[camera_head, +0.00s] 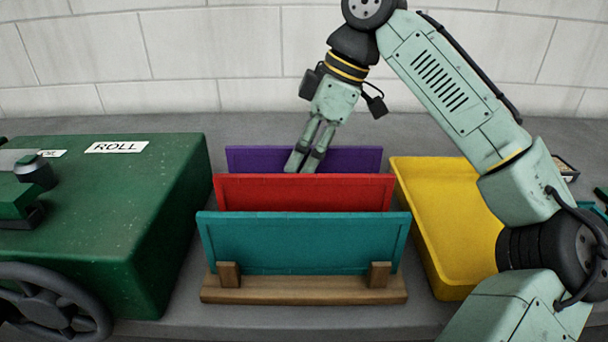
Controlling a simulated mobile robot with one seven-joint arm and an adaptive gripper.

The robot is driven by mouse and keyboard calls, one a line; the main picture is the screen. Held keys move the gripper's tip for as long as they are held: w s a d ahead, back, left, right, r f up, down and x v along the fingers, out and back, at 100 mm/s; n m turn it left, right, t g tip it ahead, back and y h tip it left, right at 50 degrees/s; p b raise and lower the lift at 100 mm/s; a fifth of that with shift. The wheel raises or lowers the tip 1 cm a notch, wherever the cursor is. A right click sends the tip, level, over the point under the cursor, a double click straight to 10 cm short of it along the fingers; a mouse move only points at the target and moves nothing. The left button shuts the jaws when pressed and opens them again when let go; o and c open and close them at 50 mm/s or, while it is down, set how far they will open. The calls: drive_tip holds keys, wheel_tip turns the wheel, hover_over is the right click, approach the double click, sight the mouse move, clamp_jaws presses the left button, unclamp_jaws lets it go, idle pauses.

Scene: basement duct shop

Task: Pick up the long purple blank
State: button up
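The long purple blank (347,159) stands on edge as the rearmost of three upright panels, its lower part hidden by the red one. My gripper (301,163) points down at the purple blank, a little left of its middle. Its two fingers overlap the blank's face in the picture, close together with a narrow gap. Their tips reach down near the red panel's top edge. I cannot tell whether they touch or grip the blank.
A red panel (303,193) and a teal panel (303,242) stand in front, in a wooden rack (303,290). A green machine (105,190) marked ROLL is at left. A yellow tray (450,215) is at right. A block wall (200,60) closes the back.

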clamp_jaws()
idle(0.6)
